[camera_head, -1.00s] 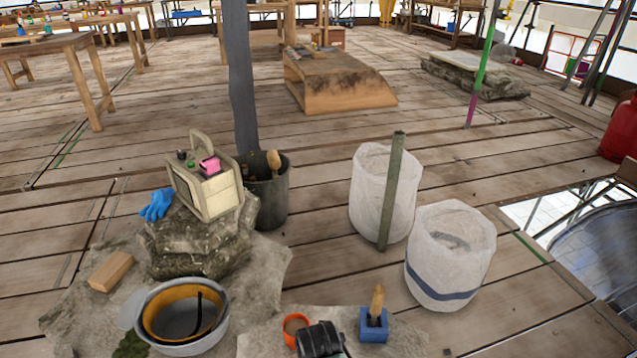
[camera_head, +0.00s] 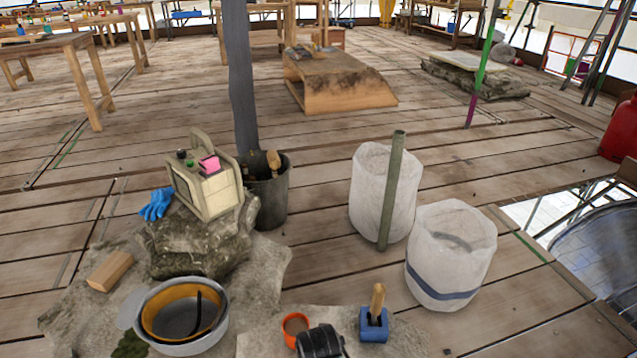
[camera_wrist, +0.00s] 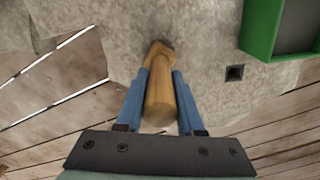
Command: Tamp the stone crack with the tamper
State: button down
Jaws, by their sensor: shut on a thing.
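In the wrist view my gripper (camera_wrist: 160,76) has its blue fingers shut on the tamper (camera_wrist: 159,100). I cannot tell whether that end touches the stone. No clear crack shows; it may be hidden behind the tool. A small dark square (camera_wrist: 234,73) is in the stone to the right. I cannot make out the gripper or the held tamper in the head view.
A green box (camera_wrist: 256,35) sits on the stone, upper right in the wrist view. In the head view, a blue block (camera_head: 373,331) with a wooden handle, an orange-rimmed cup (camera_head: 295,325), a bowl (camera_head: 160,335) and white sacks (camera_head: 450,260) stand around. Plank floor beyond is mostly open.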

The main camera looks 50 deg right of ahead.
jog(key=shift+s+a+f+p, duration=0.15)
jog(key=shift+s+a+p, duration=0.45)
jog(key=shift+a+p, duration=0.05)
jog(key=shift+s+a+f+p, duration=0.15)
jog(key=shift+s+a+p, duration=0.45)
jog(key=shift+a+p, duration=0.05)
jog(key=shift+s+a+r+p, duration=0.1)
jog(key=shift+s+a+p, duration=0.25)
jog(key=shift+p, duration=0.2)
jog(key=shift+s+a+p, duration=0.6)
jog(key=shift+a+p, duration=0.05)
jog(key=shift+p, duration=0.2)
jog(key=shift+s+a+r+p, duration=0.1)
jog(key=shift+s+a+p, duration=0.2)
jog(key=shift+p, duration=0.1)
jog(key=shift+s+a+p, duration=0.3)
jog(key=shift+a+p, duration=0.1)
jog(key=shift+p, duration=0.1)
jog(key=shift+s, duration=0.1)
jog(key=shift+s+a+r+p, duration=0.1)
jog(key=shift+s+a+p, duration=0.2)
jog(key=shift+p, duration=0.15)
jog(key=shift+s+a+p, duration=0.15)
jog(key=shift+a+p, duration=0.1)
jog(key=shift+p, duration=0.05)
